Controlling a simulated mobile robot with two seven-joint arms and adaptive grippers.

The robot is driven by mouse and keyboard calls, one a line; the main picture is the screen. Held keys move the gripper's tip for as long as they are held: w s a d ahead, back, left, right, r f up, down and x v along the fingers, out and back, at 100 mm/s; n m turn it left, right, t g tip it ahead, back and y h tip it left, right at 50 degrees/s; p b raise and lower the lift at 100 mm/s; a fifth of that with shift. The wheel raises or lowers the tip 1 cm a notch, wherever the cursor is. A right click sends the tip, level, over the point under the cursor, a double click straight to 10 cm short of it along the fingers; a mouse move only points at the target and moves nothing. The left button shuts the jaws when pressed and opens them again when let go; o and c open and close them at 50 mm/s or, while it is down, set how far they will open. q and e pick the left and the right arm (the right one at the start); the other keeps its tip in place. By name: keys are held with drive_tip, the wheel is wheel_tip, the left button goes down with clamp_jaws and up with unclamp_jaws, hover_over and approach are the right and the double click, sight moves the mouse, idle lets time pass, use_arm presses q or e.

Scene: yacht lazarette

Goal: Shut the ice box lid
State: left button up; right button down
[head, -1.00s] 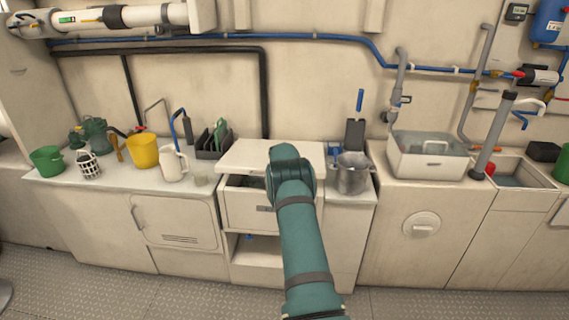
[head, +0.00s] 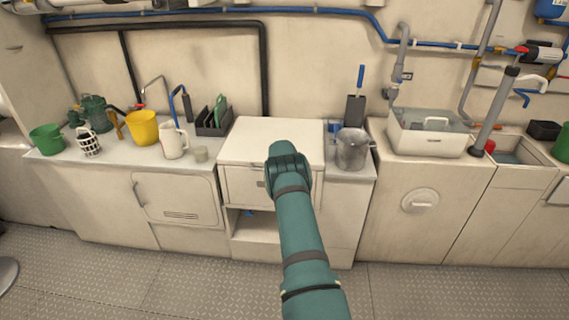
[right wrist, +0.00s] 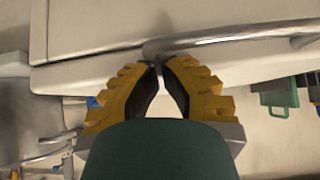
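The ice box (head: 240,187) is the cream box in the middle of the counter. Its lid (head: 262,135) lies flat over the top, with no open gap visible at its front edge in the head view. My right arm reaches in from below, its wrist in front of the box's front edge; the wrist hides the fingers there. In the right wrist view, my right gripper (right wrist: 160,68) has its yellow fingers together at the tips with nothing seen between them, close to a pale panel edge and a metal bar (right wrist: 235,38). Contact is unclear. My left gripper is out of view.
A steel pot (head: 352,150) stands right of the box. A white bin (head: 428,136) sits farther right. The floor in front is clear.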

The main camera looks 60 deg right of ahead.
wheel_tip(320, 180, up, 4)
drive_tip(key=shift+f+p, duration=0.1)
drive_tip(key=shift+p, duration=0.4)
drive_tip(key=shift+s+a, duration=0.15)
drive_tip(key=shift+a, duration=0.2)
drive_tip(key=s+a+f+p, duration=0.1)
drive_tip(key=s+a+f, duration=0.2)
drive_tip(key=a, duration=0.4)
drive_tip(key=shift+s+a, duration=0.35)
drive_tip(key=shift+s, duration=0.2)
